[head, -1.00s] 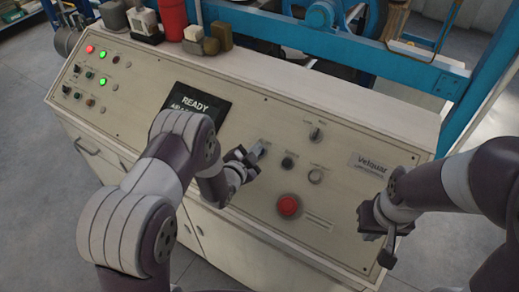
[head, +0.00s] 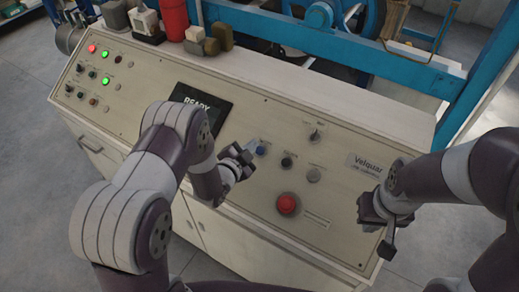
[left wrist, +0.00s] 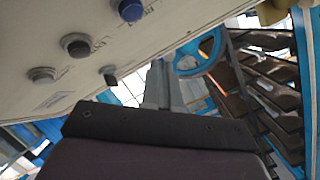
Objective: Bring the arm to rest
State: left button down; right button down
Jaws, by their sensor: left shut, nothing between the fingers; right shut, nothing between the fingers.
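My left gripper (head: 246,155) is shut and empty in the head view, close to the sloped panel just left of a blue button (head: 262,149). In the left wrist view my left gripper's fingers (left wrist: 163,85) are together, and the blue button (left wrist: 130,10) shows at the top with dark knobs beside it. My right gripper (head: 389,246) is shut and empty at the right, in front of the panel's lower right edge. Whether the left fingertips touch the panel is hard to tell.
The cream control panel (head: 340,215) holds a red mushroom button (head: 288,204), a black knob (head: 288,161) and a READY screen (head: 205,108) partly hidden by my left arm. Blue machine framing (head: 350,62) stands behind. Small containers (head: 200,40) stand on the panel's top. Grey floor is open at right.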

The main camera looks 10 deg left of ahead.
dwell(0.4)
pick_arm(q)
jog(key=s+f+n+g, duration=0.1)
jog(key=f, duration=0.1)
jog(key=s+a+f+n+g+y, duration=0.1)
jog(key=s+f+g, duration=0.1)
jog(key=s+a+f+n+g+y, duration=0.1)
jog(key=f, duration=0.2)
jog(key=shift+s+g, duration=0.25)
jog(key=shift+g, duration=0.05)
jog(key=s+a+r+n+g+y+b, duration=0.15)
jog(key=s+n+g, duration=0.25)
jog(key=s, duration=0.4)
jog(key=s+a+r+n+g+y+b, duration=0.1)
jog(key=s+a+r+n+g+b, duration=0.15)
jog(key=s+g, duration=0.4)
jog(key=s+r+n+t+b, duration=0.1)
jog(key=s+r+n+t, duration=0.1)
jog(key=s+r, duration=0.2)
jog(key=shift+s+a+r+b, duration=0.2)
jog(key=shift+a+r+b, duration=0.15)
jog(key=shift+r, duration=0.55)
jog(key=shift+s, duration=0.1)
